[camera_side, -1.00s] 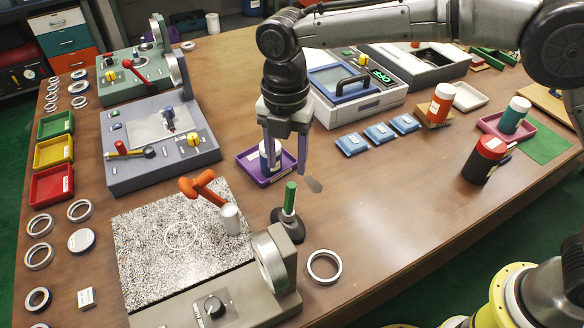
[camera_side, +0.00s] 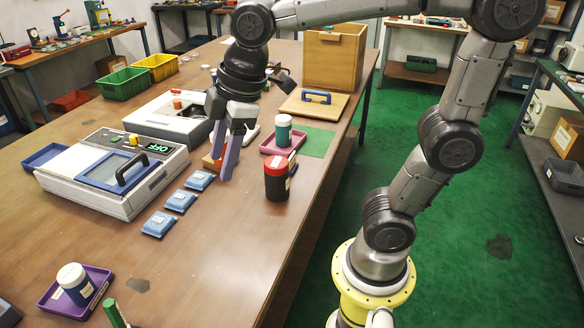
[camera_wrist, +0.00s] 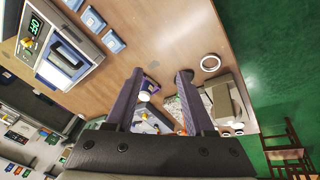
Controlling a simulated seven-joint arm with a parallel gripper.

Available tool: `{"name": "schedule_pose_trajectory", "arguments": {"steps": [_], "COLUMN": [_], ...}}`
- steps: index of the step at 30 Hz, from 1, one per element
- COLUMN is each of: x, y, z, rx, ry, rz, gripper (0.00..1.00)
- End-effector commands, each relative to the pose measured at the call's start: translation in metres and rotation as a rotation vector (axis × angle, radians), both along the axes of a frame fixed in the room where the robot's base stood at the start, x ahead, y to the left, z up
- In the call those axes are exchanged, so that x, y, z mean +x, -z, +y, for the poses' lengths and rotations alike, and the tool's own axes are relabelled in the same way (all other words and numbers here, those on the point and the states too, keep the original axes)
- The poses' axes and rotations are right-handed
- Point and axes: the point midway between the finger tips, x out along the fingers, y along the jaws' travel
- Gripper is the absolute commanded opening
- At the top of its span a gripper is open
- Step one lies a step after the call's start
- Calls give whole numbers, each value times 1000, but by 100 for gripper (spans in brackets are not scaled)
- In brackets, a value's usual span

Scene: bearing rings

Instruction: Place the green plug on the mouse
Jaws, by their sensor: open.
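The green plug (camera_side: 114,314) is an upright green stick at the bottom left edge of the side view; its lower part is cut off by the frame. My gripper (camera_side: 222,168) is open and empty, its two purple fingers pointing down above the table, far from the green plug. In the wrist view my gripper (camera_wrist: 160,74) shows its two fingers spread apart with nothing held. I cannot identify a mouse in either view.
A purple tray (camera_side: 98,296) holds a white-capped blue bottle (camera_side: 75,284). Several blue packets (camera_side: 181,200) lie left of my gripper, near a grey device (camera_side: 150,196). A red-capped black jar (camera_side: 277,178) stands to the right. The front middle table is clear.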

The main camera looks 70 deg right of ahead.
Motion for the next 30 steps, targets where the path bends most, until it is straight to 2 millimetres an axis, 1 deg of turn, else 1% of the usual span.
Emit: {"name": "schedule_pose_trajectory", "arguments": {"steps": [1, 3, 6, 10, 12, 15, 30], "x": [-21, -46, -77, -103, -110, -115, -115], "y": [1, 7, 19, 34, 39, 43, 43], "z": [-16, -32, -48, -59, -62, -64, -64], "rx": [35, 89, 160, 230, 253, 269, 270], "ry": [126, 302, 513, 702, 761, 802, 805], "rz": [-25, -55, -92, -127, -138, -144, -142], "gripper": [54, 54, 54, 54, 54, 54, 54]}}
